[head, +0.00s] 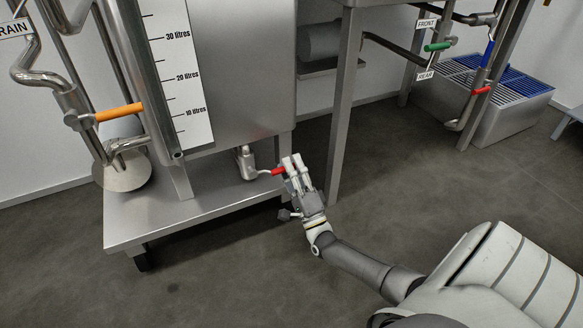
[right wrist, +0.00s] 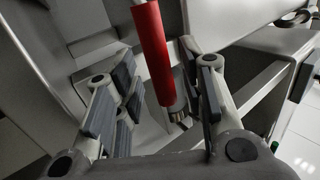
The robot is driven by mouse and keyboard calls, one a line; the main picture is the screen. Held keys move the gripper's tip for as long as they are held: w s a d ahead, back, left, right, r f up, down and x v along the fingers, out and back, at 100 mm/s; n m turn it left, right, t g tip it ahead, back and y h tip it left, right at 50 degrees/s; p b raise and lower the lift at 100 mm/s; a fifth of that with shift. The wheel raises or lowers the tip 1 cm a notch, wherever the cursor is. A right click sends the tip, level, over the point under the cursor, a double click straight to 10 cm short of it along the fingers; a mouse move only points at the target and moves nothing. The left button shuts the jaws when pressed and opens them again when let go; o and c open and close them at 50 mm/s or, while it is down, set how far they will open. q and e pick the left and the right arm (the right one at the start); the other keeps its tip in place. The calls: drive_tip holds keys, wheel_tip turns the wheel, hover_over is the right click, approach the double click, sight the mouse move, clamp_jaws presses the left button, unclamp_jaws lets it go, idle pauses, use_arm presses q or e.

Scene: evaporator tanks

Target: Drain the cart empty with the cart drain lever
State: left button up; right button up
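The cart drain lever has a red grip (head: 273,171) and sits on the valve (head: 247,162) under the cart's steel tank (head: 240,80). The grip points right, towards my right gripper (head: 291,164). In the right wrist view the red grip (right wrist: 152,50) stands between the spread fingers of my right gripper (right wrist: 165,92). The finger pads show gaps on both sides of it, so the gripper is open around the lever and not clamped. The lever's far end is partly hidden by the fingers in the head view. My left gripper is out of view.
A litre scale (head: 180,75) marks the tank front. An orange-handled lever (head: 120,112) is on the left pipework. A steel leg (head: 343,110) stands just right of my gripper. Green (head: 437,47) and red (head: 481,90) handles are at upper right. The floor (head: 400,200) is clear.

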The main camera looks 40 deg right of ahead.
drive_tip(key=v, duration=1.2)
drive_tip(key=shift+r, duration=0.15)
